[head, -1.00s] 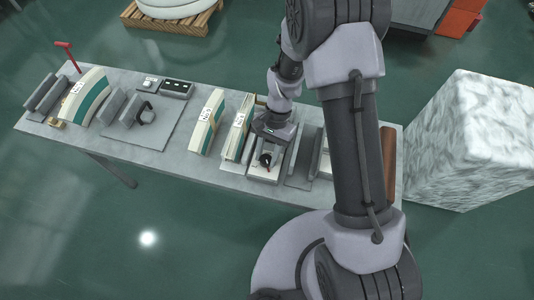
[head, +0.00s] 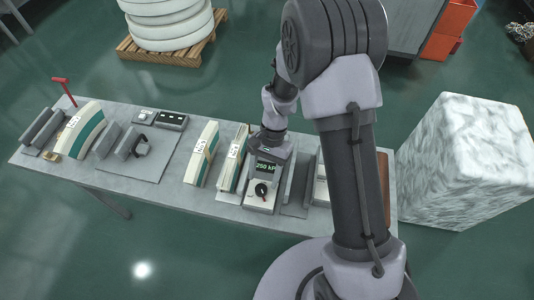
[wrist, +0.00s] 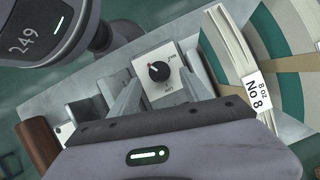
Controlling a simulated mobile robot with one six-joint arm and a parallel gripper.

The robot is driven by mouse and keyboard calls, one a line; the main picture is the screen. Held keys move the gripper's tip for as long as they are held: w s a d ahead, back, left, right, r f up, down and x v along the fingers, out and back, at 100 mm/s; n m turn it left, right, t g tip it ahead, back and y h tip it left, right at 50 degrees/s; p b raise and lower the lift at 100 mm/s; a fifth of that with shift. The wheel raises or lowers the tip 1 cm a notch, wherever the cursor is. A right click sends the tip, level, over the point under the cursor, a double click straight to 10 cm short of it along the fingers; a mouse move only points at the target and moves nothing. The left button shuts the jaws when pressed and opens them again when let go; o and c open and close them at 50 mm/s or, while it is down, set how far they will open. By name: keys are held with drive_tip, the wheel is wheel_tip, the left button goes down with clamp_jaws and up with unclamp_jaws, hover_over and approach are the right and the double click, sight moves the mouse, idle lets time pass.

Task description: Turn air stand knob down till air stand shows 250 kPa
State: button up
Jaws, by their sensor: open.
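The air stand (head: 260,201) stands on the bench near my arm. The black knob (head: 262,189) sits below the display on a white plate. In the wrist view the knob (wrist: 158,72) has a red mark toward its upper left. My gripper (head: 269,146) is over the back of the stand, beyond the knob in the head view. In the wrist view my gripper (wrist: 158,80) is open, its fingers on either side of the knob plate; nothing shows between them but the stand. I cannot tell any contact.
Grey plates and blocks lie along the bench (head: 175,190). A marble block (head: 466,160) stands at right. A pallet of white rings (head: 168,25) is behind.

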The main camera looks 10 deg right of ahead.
drive_tip(key=p+v, duration=0.3)
drive_tip(key=v, duration=1)
drive_tip(key=shift+r, duration=0.3)
drive_tip(key=shift+d, duration=0.1)
drive_tip(key=s+d+r+t+b, duration=0.1)
drive_tip(key=s+r+t+b, duration=0.35)
drive_tip(key=r, duration=0.45)
drive_tip(key=s+d+r+n+t+b, duration=0.1)
drive_tip(key=s+t+b, duration=0.4)
drive_tip(key=s, duration=0.8)
drive_tip(key=shift+d+r+n, duration=0.4)
drive_tip(key=shift+r+n, duration=0.1)
drive_tip(key=shift+r, duration=0.2)
